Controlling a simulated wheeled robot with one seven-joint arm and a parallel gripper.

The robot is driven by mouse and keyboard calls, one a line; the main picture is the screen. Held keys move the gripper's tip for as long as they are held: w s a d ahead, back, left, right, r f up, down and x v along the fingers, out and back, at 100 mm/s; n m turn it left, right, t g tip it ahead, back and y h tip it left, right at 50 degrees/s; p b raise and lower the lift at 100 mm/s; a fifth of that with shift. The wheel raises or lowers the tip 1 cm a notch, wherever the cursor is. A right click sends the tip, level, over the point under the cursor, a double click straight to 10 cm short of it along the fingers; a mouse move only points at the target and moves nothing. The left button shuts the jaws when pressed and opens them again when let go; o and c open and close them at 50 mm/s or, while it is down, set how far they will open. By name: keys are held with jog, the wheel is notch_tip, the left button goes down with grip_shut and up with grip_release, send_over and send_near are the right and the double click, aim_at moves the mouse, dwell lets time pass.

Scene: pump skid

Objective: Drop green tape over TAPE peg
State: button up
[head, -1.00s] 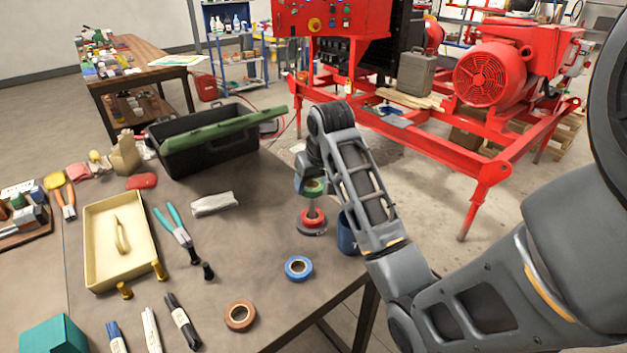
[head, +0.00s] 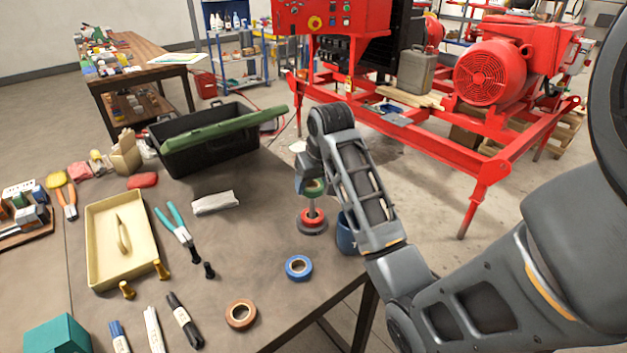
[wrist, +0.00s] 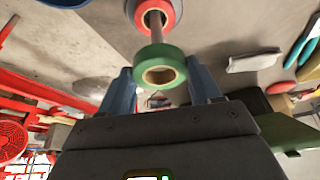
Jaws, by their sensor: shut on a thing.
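My gripper (wrist: 163,90) is shut on the green tape (wrist: 160,56), a ring held between its two blue-grey fingers. In the head view the green tape (head: 314,187) is partly hidden by my wrist and sits at the upper part of the peg (head: 313,206). The peg stands upright on a grey round base (head: 312,229) with a red tape (head: 313,216) around its foot. In the wrist view the peg (wrist: 156,38) and red tape (wrist: 155,12) appear just beyond the green ring. I cannot tell whether the peg tip is inside the ring. Any TAPE label is not readable.
A blue mug (head: 347,235) stands close right of the peg, partly behind my arm. A blue tape (head: 298,267) and a brown tape (head: 240,313) lie nearer on the table. A black toolbox (head: 208,140) with a green lid stands behind left.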

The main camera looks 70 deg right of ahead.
jog(key=shift+f, duration=0.35)
dwell(0.4)
jog(key=o, duration=1)
jog(key=v, duration=0.7)
jog(key=shift+r, duration=0.35)
jog(key=shift+s+a, duration=0.1)
jog(key=shift+a, duration=0.05)
